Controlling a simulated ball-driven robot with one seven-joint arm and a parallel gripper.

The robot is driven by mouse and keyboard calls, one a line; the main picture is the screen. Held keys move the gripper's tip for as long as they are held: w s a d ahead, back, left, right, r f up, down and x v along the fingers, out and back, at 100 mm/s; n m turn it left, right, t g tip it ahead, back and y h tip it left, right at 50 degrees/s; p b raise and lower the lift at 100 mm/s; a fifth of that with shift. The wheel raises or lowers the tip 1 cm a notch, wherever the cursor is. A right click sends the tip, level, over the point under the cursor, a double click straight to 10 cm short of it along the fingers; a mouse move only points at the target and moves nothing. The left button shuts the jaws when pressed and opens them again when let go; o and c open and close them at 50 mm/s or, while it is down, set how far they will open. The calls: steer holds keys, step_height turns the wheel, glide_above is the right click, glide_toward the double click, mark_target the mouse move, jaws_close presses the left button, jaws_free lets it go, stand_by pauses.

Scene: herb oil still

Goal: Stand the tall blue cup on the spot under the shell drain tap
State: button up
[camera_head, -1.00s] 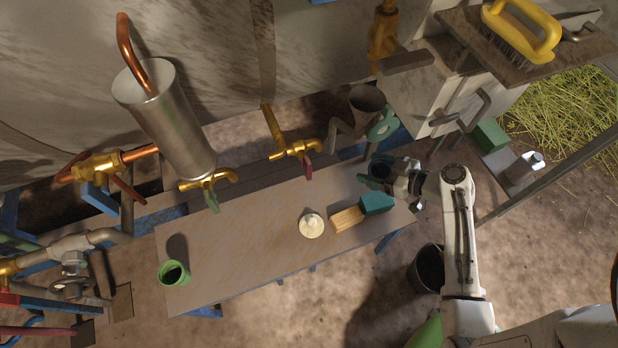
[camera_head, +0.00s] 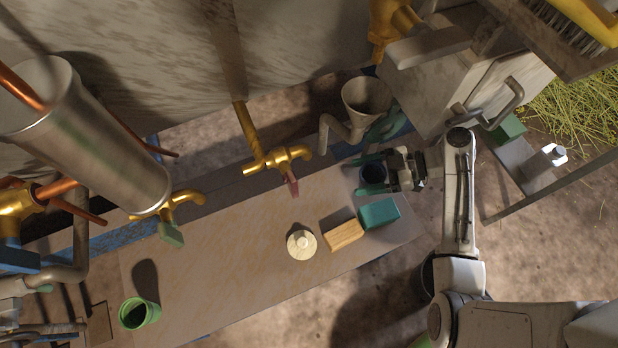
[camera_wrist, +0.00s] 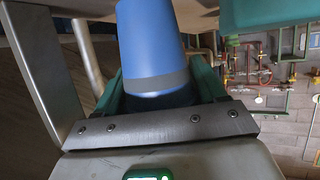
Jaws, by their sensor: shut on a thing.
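The tall blue cup (camera_head: 373,173) is at the right end of the bench, near its back edge; its dark mouth faces up. My gripper (camera_head: 388,172) reaches it from the right and is shut on it. In the wrist view the cup (camera_wrist: 152,40) is smooth blue with a grey band, between the green fingers. I cannot tell whether its base touches the bench. Two brass taps hang over the bench: one with a green handle (camera_head: 170,215) below the steel cylinder (camera_head: 85,130), one with a red handle (camera_head: 280,160) in the middle. No marked spot is clear beneath either.
On the bench (camera_head: 215,270) are a green cup (camera_head: 139,312) at the left, a round pale lidded thing (camera_head: 301,244), a wooden block (camera_head: 343,234) and a teal block (camera_head: 379,214). A grey funnel (camera_head: 365,97) stands behind the blue cup. The left-middle bench is mostly clear.

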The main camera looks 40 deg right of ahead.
steer(key=w+a, duration=0.2)
steer(key=a, duration=0.1)
steer(key=w+a, duration=0.2)
steer(key=a, duration=0.1)
steer(key=w+a, duration=0.2)
steer(key=a, duration=0.1)
steer(key=shift+w+a+b, duration=0.3)
steer(key=shift+a+b, duration=0.05)
steer(key=shift+a, duration=0.05)
steer(key=w+a, duration=0.2)
steer(key=a, duration=0.1)
steer(key=shift+w+a, duration=0.1)
steer(key=shift+a, duration=0.15)
steer(key=shift+f+b, duration=0.5)
steer(key=shift+f, duration=0.15)
steer(key=shift+d+f, duration=0.1)
steer(key=shift+f, duration=0.1)
steer(key=o, duration=1.1)
steer(key=shift+d+r, duration=0.2)
steer(key=shift+r, duration=0.05)
steer(key=shift+p+v, duration=0.75)
steer(key=shift+v, duration=2.8)
